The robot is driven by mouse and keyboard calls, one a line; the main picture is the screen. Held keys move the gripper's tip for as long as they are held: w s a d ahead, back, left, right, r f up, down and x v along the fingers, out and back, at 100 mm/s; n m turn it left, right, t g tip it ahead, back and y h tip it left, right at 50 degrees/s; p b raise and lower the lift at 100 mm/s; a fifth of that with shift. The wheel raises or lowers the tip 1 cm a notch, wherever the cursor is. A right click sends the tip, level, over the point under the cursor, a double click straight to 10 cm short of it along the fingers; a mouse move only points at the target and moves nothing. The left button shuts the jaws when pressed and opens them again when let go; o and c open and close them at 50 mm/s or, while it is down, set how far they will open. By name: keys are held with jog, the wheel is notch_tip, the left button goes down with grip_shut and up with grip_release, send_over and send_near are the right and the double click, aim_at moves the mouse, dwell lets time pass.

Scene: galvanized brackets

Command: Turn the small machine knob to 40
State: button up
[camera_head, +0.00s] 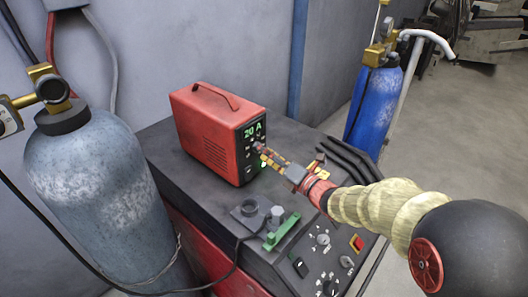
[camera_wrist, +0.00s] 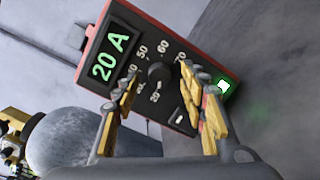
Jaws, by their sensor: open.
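The small red machine (camera_head: 205,132) stands on top of a larger dark grey machine (camera_head: 165,150). Its black front panel has a green display (camera_wrist: 111,58) reading "20 A". A round dark knob (camera_wrist: 159,76) sits beside the display in the wrist view, with numbers around it including 20, 50, 60 and 70; the 40 mark is partly hidden by a finger. My gripper (camera_head: 262,150) is in front of this panel. In the wrist view its yellow fingers (camera_wrist: 166,101) are spread apart, with the knob between and beyond their tips. I cannot tell whether a fingertip touches the panel.
A grey-blue gas cylinder (camera_head: 95,180) stands at the left and a blue one (camera_head: 374,110) at the back right. The larger machine carries a green clamp (camera_head: 283,232), a cable and its own front knobs (camera_head: 322,239). Open floor lies at the right.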

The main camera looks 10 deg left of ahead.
jog(key=shift+w+a, duration=0.25)
jog(key=shift+a, duration=0.15)
jog(key=shift+c, duration=0.3)
grip_shut()
